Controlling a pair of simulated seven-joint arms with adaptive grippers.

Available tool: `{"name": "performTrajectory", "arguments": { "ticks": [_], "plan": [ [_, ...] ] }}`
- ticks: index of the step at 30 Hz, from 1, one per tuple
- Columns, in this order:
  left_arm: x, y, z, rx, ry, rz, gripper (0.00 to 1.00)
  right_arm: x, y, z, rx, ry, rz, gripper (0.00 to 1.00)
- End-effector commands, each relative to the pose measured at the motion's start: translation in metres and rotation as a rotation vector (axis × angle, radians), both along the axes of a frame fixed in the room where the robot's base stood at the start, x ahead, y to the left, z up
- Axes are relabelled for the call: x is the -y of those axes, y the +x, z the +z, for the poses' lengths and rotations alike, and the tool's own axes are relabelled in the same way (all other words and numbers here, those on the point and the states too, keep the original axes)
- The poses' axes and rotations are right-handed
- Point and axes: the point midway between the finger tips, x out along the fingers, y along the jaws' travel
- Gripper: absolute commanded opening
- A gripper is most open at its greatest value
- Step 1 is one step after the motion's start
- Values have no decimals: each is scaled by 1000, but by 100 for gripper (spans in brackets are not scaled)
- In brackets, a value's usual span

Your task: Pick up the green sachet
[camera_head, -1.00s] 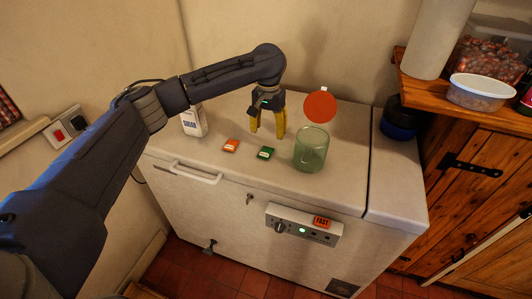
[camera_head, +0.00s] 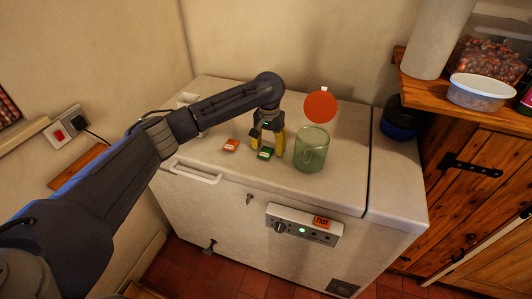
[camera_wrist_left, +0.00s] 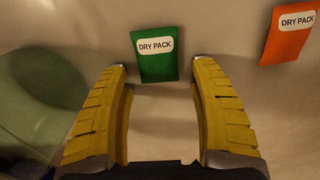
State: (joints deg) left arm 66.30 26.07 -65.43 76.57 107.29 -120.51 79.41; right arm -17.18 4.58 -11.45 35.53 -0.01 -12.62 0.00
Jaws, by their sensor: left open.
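The green sachet (camera_head: 265,153) lies flat on the white freezer lid (camera_head: 225,100), between an orange sachet and a green glass mug. In the wrist view the green sachet (camera_wrist_left: 156,58), labelled "DRY PACK", lies just beyond the fingertips, roughly in line with the gap between them. My left gripper (camera_head: 267,150) points down over the lid at the sachet, its yellow fingers apart and empty. These fingers (camera_wrist_left: 157,72) also show open in the wrist view. The sachet's near part is in clear view. My right gripper is not in view.
The orange sachet (camera_head: 231,145) lies left of the green one. The green glass mug (camera_head: 311,150) stands close on the right. A red disc (camera_head: 320,106) is behind the mug. A dark blue round container (camera_head: 400,120) stands at the lid's right. A wooden shelf is further right.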

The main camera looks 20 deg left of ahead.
Motion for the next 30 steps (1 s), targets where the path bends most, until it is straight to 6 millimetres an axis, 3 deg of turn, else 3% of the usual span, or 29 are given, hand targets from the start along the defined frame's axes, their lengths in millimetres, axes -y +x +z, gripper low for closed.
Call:
{"name": "performTrajectory", "arguments": {
  "ticks": [7,19,30],
  "plan": [
    [0,0,0,1,0,0,63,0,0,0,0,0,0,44],
    [0,0,0,1,0,0,19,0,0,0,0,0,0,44],
    [0,0,0,1,1,0,18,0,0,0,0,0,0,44]
  ]
}}
